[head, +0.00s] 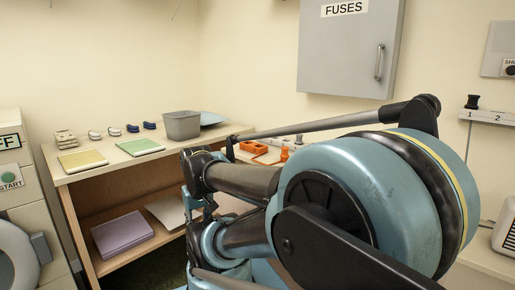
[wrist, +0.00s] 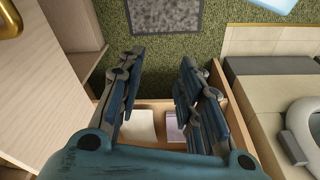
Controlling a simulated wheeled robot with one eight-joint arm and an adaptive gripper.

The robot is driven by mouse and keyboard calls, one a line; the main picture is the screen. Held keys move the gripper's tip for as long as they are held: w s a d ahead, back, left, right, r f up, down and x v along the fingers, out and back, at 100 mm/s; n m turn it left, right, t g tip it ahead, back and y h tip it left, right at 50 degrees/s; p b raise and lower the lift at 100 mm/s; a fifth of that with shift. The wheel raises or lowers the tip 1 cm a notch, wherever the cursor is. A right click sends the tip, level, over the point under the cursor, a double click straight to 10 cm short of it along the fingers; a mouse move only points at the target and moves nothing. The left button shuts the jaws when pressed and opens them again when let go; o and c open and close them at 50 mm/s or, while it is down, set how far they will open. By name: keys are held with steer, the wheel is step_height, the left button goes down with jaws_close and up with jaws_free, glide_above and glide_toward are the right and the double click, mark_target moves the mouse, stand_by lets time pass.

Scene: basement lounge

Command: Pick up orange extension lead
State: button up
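An orange extension lead (head: 253,147) lies on the wooden bench top, towards its right end in the head view. A smaller orange piece (head: 284,153) shows just right of it, partly behind my arm; I cannot tell if it is part of the lead. My arm covers much of the bench's right side. In the wrist view my gripper (wrist: 160,62) has its two dark blue fingers spread apart with nothing between them. The lead does not show in the wrist view, and the gripper is not touching anything there.
The bench (head: 100,168) holds a grey bin (head: 182,125), a yellow pad (head: 82,159), a green pad (head: 140,146) and several small items. A purple stack (head: 122,234) lies on its lower shelf. A grey fuse cabinet (head: 345,50) hangs above. Green carpet (wrist: 215,45) is open floor.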

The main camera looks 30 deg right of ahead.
steer(key=shift+w+d, duration=0.3)
steer(key=shift+w, duration=0.15)
steer(key=o, duration=1)
steer(key=shift+d+r, duration=0.2)
steer(key=shift+r, duration=0.95)
steer(key=w+d+r, duration=0.4)
steer(key=w+r, duration=0.4)
steer(key=r, duration=0.1)
steer(key=w+d+r+n+t+y, duration=0.1)
steer(key=w+d+r, duration=0.6)
steer(key=d, duration=0.2)
steer(key=w+d+r+n, duration=0.1)
steer(key=w+d+r, duration=0.6)
steer(key=d, duration=0.3)
steer(key=w+d+r+n+t, duration=0.1)
steer(key=d+r, duration=0.1)
steer(key=d, duration=0.6)
steer(key=w+d+r+n, duration=0.1)
steer(key=w+d+r, duration=0.1)
steer(key=d, duration=0.5)
steer(key=x, duration=1.1)
steer(key=shift+s+a+f, duration=0.15)
steer(key=shift+f, duration=0.25)
steer(key=shift+x, duration=2.8)
